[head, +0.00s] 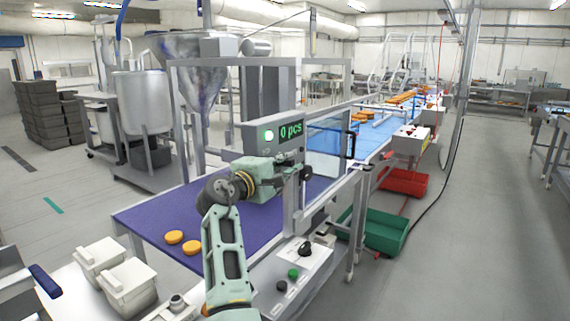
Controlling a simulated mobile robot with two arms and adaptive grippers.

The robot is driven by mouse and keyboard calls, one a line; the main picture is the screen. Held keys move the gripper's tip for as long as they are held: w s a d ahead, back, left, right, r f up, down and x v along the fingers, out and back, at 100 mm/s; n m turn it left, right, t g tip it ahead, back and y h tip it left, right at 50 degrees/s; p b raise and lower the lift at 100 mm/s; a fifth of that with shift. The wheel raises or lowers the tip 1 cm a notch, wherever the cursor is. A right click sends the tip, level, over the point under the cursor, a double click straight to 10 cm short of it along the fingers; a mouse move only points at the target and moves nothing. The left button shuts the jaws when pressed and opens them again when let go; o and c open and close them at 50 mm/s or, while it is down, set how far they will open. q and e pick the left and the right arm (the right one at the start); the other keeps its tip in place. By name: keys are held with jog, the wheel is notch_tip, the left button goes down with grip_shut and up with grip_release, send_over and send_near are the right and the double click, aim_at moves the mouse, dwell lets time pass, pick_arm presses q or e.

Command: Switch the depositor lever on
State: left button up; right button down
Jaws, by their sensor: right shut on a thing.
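The depositor stands over the purple belt (150,218), with a steel hopper (190,62) behind its frame. Its display box (288,130) reads "0 pcs" beside a lit green light. My right gripper (302,174) is just below this box, beside the frame post. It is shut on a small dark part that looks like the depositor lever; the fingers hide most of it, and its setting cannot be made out. My left gripper is out of view.
Round orange pieces (175,237) lie on the belt at left. A control panel (300,275) with a black knob and buttons is in front. A clear guard (323,165) with a black handle is to the right. Green (385,232) and red (405,183) crates stand on the floor.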

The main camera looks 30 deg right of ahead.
jog(key=shift+r, duration=0.1)
jog(key=n+p, duration=0.1)
jog(key=p, duration=0.1)
jog(key=r+n+p, duration=0.1)
jog(key=p, duration=0.1)
jog(key=n+p, duration=0.2)
jog(key=p, duration=0.1)
jog(key=shift+w+r, duration=0.15)
jog(key=shift+r, duration=0.15)
jog(key=shift+w+n+p, duration=0.1)
jog(key=shift+n+p, duration=0.25)
jog(key=shift+n, duration=0.05)
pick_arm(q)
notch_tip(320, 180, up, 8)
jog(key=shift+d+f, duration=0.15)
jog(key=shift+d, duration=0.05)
pick_arm(e)
jog(key=shift+f, duration=0.1)
jog(key=c, duration=1.7)
grip_release()
